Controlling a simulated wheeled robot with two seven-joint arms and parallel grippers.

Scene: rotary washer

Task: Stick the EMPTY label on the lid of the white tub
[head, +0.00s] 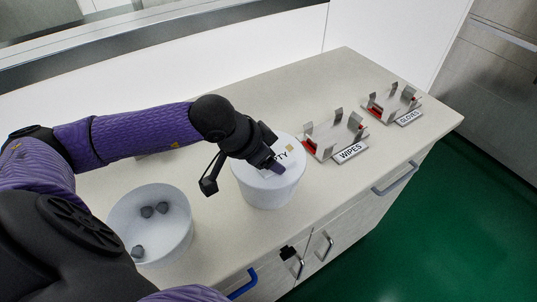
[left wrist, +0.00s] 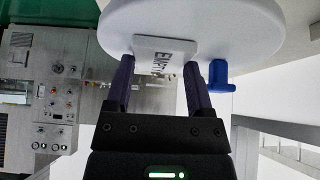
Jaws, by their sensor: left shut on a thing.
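The white tub (head: 268,190) stands on the counter with its round white lid on top. The lid (left wrist: 240,25) also fills the upper part of the left wrist view. My left gripper (head: 276,164) is over the lid, shut on the EMPTY label (left wrist: 165,50). The label (head: 285,153) is a pale plate with dark letters, partly hidden by the gripper in the head view. In the left wrist view it lies between the fingertips (left wrist: 160,65) and overlaps the lid; I cannot tell whether it touches it. My right gripper is not in view.
An open white bin (head: 120,220) with several dark lumps stands left of the tub. Right of the tub are metal holders with WIPES (head: 350,152) and GLOVES (head: 409,117) signs. The counter's front edge has handles below it, one blue (head: 243,285).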

